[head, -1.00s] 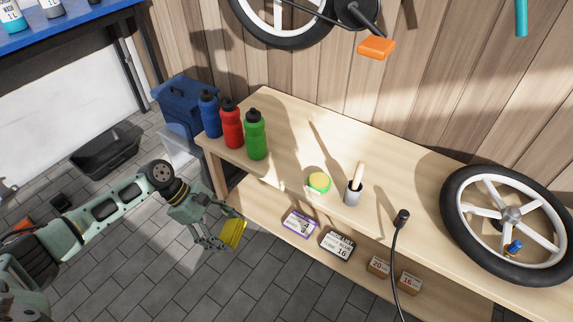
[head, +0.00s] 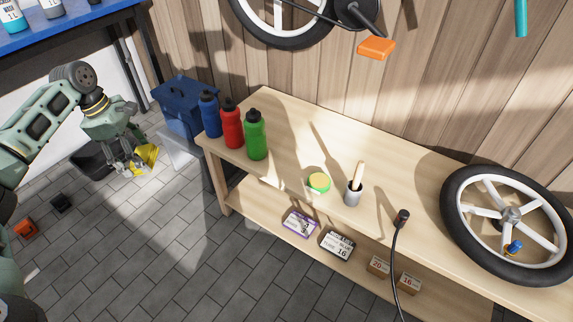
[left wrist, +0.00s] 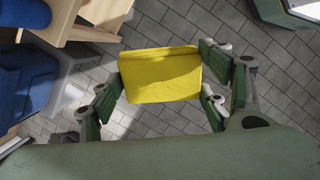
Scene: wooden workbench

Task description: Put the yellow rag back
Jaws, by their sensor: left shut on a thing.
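The yellow rag (head: 145,157) is held in my left gripper (head: 135,165), above the tiled floor to the left of the workbench. In the left wrist view the rag (left wrist: 160,75) looks like a flat folded yellow block, gripped at its two sides between the fingers of the left gripper (left wrist: 162,88). It is clear of the bench and of the blue bin. My right gripper is not in view.
A blue lidded bin (head: 183,100) and a clear container (head: 178,148) stand left of the workbench (head: 290,135). Blue, red and green bottles (head: 256,135) stand on its left end. A black tray (head: 92,160) lies behind my left gripper. Open floor lies in front.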

